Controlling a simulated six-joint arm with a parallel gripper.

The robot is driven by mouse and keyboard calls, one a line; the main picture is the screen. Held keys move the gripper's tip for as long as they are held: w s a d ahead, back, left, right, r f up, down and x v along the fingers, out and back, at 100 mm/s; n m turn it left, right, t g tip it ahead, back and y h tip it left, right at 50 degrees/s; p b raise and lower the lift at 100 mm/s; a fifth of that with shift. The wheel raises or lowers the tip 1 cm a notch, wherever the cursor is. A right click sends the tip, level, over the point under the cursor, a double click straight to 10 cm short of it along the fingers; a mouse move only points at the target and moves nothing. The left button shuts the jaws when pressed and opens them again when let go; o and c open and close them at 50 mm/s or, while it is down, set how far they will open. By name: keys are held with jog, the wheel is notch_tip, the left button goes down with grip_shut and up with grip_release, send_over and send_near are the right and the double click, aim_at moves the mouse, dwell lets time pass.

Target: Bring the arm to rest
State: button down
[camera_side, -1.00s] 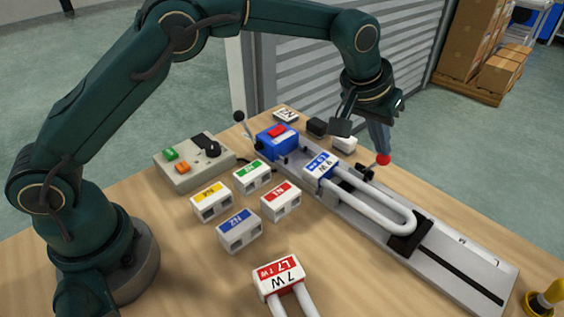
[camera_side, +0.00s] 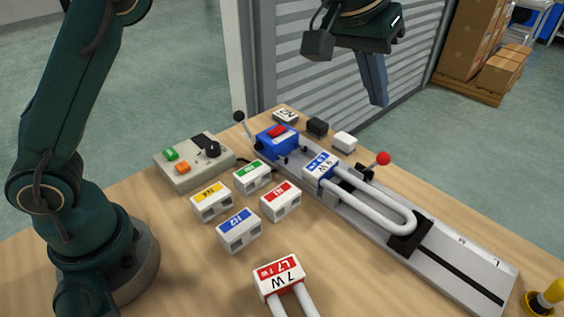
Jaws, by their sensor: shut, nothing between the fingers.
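My gripper (camera_side: 374,88) is raised above and behind the work, in front of the grey shutter. Its fingers point down, close together, with nothing between them. It is clear of the table and touches nothing. Below it, a long grey fixture rail (camera_side: 455,273) carries a white U-shaped lamp tube with a blue-labelled base (camera_side: 320,172). A lever with a red ball knob (camera_side: 383,158) stands beside the tube. A blue block with a red top (camera_side: 277,140) sits at the rail's far end.
A control box (camera_side: 195,163) with green and orange buttons stands at left. Several labelled white blocks, one blue-topped (camera_side: 239,231), lie mid-table. A second lamp with a red label (camera_side: 279,277) lies at the front. A yellow-black post (camera_side: 546,297) stands at right. The air around my gripper looks clear.

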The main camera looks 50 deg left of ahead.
jog(key=s+a+r+n+t, duration=0.1)
jog(key=s+a+r+t, duration=0.1)
jog(key=s+a+r, duration=0.7)
jog(key=s+a+f+m+g+y, duration=0.1)
jog(key=s+a+f, duration=0.3)
jog(key=s+f, duration=1)
jog(key=shift+a+f+g, duration=0.2)
jog(key=shift+f+g, duration=0.05)
jog(key=shift+g, duration=0.05)
